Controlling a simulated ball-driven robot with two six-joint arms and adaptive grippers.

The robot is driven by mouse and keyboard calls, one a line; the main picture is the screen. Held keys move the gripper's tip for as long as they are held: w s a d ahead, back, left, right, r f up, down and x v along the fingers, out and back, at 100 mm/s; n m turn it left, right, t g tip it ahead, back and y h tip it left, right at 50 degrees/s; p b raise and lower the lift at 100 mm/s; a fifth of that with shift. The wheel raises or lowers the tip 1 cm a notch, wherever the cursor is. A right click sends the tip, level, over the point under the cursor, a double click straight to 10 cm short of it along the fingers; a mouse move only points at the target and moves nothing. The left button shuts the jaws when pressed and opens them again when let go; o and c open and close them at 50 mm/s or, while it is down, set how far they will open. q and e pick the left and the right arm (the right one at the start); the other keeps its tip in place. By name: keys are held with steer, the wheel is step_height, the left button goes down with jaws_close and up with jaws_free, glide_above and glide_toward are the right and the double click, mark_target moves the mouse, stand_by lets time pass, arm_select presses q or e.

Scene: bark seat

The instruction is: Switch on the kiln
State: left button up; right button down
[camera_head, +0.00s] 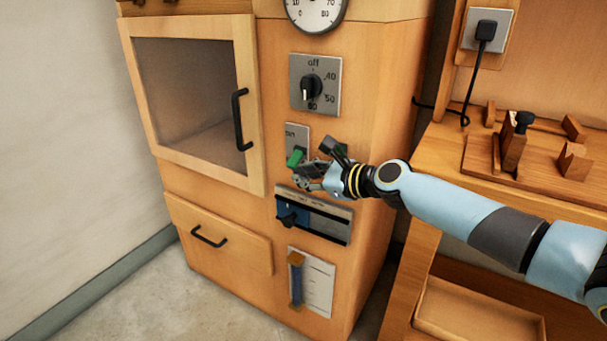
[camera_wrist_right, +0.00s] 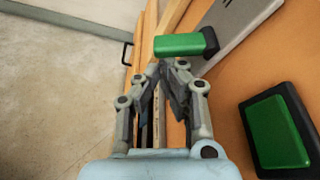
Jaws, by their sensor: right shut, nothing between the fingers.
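The kiln (camera_head: 205,210) is a wooden cabinet with a windowed door. A green lever switch (camera_head: 295,158) sticks out of a small grey plate (camera_head: 297,133) on its front; the lever also shows in the wrist view (camera_wrist_right: 182,44). My right gripper (camera_head: 308,174) is shut and empty, its tips (camera_wrist_right: 168,66) close beside the green lever. I cannot tell whether they touch it. A black-framed green piece (camera_wrist_right: 278,130) is at the right of the wrist view. Above the switch is a black knob (camera_head: 311,88) on a scale with "off", 40, 50 and 60. My left gripper is not in view.
A round gauge (camera_head: 315,10) is at the top. A blue slider panel (camera_head: 318,217) is just below my gripper, and a paper chart (camera_head: 315,283) lower still. A wooden bench (camera_head: 470,150) with a plugged-in socket (camera_head: 488,30) stands at the right.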

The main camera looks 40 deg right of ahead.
mark_target(298, 161)
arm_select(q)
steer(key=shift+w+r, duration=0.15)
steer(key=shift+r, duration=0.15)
arm_select(e)
steer(key=shift+a+r, duration=0.1)
arm_select(q)
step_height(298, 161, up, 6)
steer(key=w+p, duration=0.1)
steer(key=p, duration=0.5)
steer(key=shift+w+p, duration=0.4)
arm_select(e)
steer(key=m+y, duration=0.1)
steer(key=a+r+m+y, duration=0.1)
steer(key=m, duration=0.1)
steer(key=r+m+g, duration=0.1)
steer(key=m, duration=0.1)
steer(key=shift+s+a+r+y, duration=0.1)
steer(key=shift+s+a+y, duration=0.2)
steer(key=shift+s+y, duration=0.1)
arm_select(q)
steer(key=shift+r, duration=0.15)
arm_select(e)
steer(key=shift+r, duration=0.1)
